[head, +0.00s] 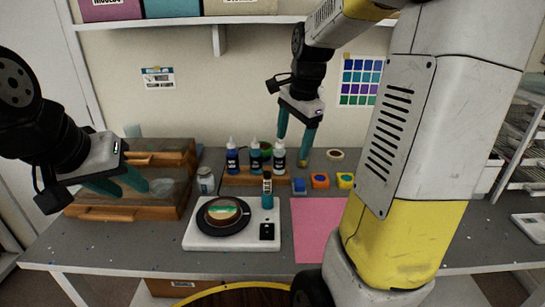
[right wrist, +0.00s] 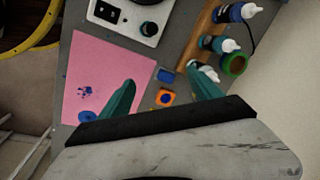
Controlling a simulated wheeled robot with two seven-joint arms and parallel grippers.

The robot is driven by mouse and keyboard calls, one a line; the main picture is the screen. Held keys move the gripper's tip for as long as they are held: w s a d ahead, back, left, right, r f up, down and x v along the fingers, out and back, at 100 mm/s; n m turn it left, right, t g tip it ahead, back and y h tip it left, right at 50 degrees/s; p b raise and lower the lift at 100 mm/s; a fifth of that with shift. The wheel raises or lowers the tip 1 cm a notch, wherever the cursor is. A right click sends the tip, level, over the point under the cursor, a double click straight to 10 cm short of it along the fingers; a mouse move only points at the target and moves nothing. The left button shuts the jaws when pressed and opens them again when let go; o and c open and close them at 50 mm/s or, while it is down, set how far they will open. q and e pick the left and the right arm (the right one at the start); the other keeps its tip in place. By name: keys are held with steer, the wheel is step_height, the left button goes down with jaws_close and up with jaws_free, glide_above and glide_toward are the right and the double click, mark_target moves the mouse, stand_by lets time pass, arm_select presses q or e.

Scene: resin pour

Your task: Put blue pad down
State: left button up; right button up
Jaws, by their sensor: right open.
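The blue pad (head: 299,185) is a small blue square on the grey table, left of an orange pad (head: 320,181) and a yellow pad (head: 345,181). In the right wrist view the blue pad (right wrist: 166,76) shows between and below the fingers. My right gripper (head: 292,150) is open with its fingers pointing down, and nothing is held between them (right wrist: 162,75).
A pink sheet (head: 312,228) lies in front of the pads; the right wrist view shows blue marks (right wrist: 86,92) on it. Bottles (head: 255,157) stand in a wooden rack (head: 238,181) beside the pads.

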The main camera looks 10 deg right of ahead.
steer(key=s+a+r+n+t, duration=0.1)
steer(key=s+a+n+t, duration=0.1)
steer(key=s+n, duration=0.5)
steer(key=s+a+r+n+t+y, duration=0.1)
steer(key=s+a+r+n+t, duration=0.1)
steer(key=s+a+n, duration=0.3)
steer(key=s+n, duration=0.2)
steer(key=s, duration=0.2)
steer(key=shift+s+a+r, duration=0.25)
steer(key=shift+a+r, duration=0.05)
steer(key=shift+c, duration=0.2)
